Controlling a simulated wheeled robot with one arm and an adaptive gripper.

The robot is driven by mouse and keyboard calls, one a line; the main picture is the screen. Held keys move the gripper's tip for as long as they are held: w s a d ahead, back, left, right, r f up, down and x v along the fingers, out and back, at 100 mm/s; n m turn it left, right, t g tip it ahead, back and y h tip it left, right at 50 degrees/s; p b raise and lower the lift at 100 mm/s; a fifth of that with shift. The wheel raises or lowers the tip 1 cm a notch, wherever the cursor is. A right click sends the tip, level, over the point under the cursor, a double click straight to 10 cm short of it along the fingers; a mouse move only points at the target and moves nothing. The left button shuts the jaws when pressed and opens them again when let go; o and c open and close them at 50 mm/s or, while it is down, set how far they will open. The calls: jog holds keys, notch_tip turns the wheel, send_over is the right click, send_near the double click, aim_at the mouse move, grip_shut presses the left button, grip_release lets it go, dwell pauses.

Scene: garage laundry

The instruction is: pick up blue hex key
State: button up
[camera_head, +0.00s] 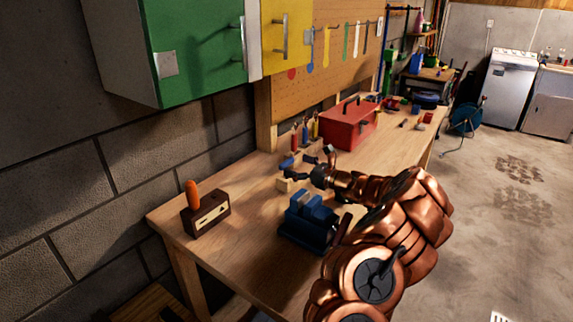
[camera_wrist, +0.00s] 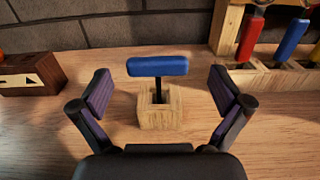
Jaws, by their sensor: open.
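The blue hex key (camera_wrist: 158,66) stands upright in a small wooden block (camera_wrist: 160,118). Its blue bar handle is on top and its dark shaft runs down into the block. My gripper (camera_wrist: 166,88) is open, with one finger on each side of the hex key, apart from it and nearer to the camera. In the head view the blue handle (camera_head: 287,163) shows just left of my gripper (camera_head: 308,166), above the wooden block (camera_head: 284,184).
A dark wooden block with an orange handle (camera_head: 206,214) stands at left. A blue vise (camera_head: 308,219) sits in front. Red, blue and yellow-handled tools (camera_head: 306,132) stand in a holder to the right, by a red toolbox (camera_head: 349,124). The wall is behind.

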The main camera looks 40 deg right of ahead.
jog(key=x, duration=0.2)
jog(key=shift+w+a+f+p, duration=0.15)
jog(key=shift+w+a+p, duration=0.05)
jog(key=shift+a+p, duration=0.15)
jog(key=shift+w+a, duration=0.15)
jog(key=shift+w, duration=0.45)
jog(key=shift+c, duration=0.2)
jog(key=c, duration=1.1)
jog(key=shift+c, duration=0.2)
notch_tip(320, 180, up, 10)
jog(key=shift+f+b, duration=0.15)
jog(key=shift+b, duration=0.7)
notch_tip(320, 180, up, 6)
jog(key=p, duration=0.5)
send_over(289, 163)
jog(key=shift+w+a+r, duration=0.2)
jog(key=shift+w, duration=0.2)
